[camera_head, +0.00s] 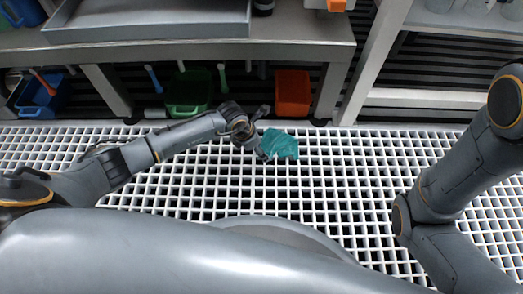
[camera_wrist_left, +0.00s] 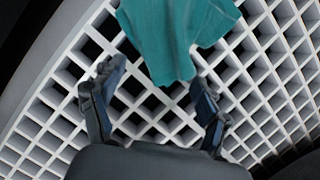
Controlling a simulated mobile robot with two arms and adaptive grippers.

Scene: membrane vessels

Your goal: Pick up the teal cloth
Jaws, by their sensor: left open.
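The teal cloth (camera_head: 281,144) lies crumpled on the white floor grating in the head view, just right of my left gripper (camera_head: 261,136). In the left wrist view the cloth (camera_wrist_left: 172,32) is at the top, with one corner hanging down toward the space between the fingers. My left gripper (camera_wrist_left: 154,98) is open there, with its two fingers apart on either side below the cloth and nothing held. I cannot tell whether the cloth touches a finger. My right arm shows at the right of the head view, but its gripper is out of view.
White grating (camera_head: 330,190) covers the floor. A steel bench (camera_head: 190,47) with a tray (camera_head: 150,20) stands behind. Under it are a green bucket (camera_head: 187,100), an orange bin (camera_head: 293,93) and a blue bucket (camera_head: 40,100). A shelf (camera_head: 430,98) is at the back right.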

